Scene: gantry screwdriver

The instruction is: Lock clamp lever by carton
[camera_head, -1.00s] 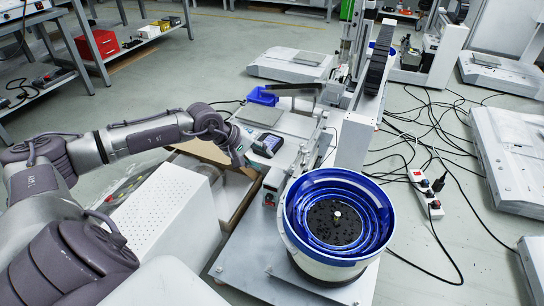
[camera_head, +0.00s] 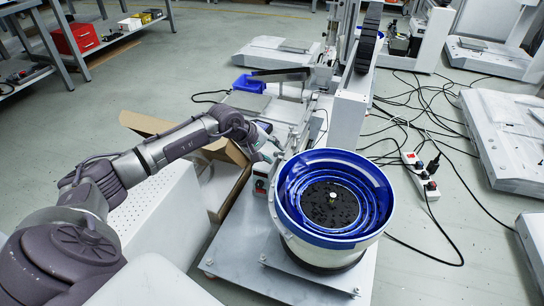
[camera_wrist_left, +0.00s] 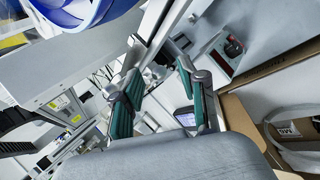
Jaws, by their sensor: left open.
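My left gripper (camera_head: 268,146) is at the near end of the gantry machine, between the open brown carton (camera_head: 228,153) and the blue-rimmed feeder bowl. In the left wrist view the two green-padded fingers (camera_wrist_left: 160,62) stand apart with nothing between them. The carton also shows at the right of that view (camera_wrist_left: 278,72), beside the fingers and not touching them. I cannot pick out the clamp lever with certainty in either view; the gripper and wrist cover part of the machine's near end. My right gripper is not in view.
The feeder bowl (camera_head: 336,205) stands close to the right of my left gripper. A white perforated box (camera_head: 160,210) lies below my forearm. A small screen unit (camera_wrist_left: 187,119) is beyond the fingers. A blue bin (camera_head: 249,84) sits farther back. Cables (camera_head: 440,120) cross the floor at right.

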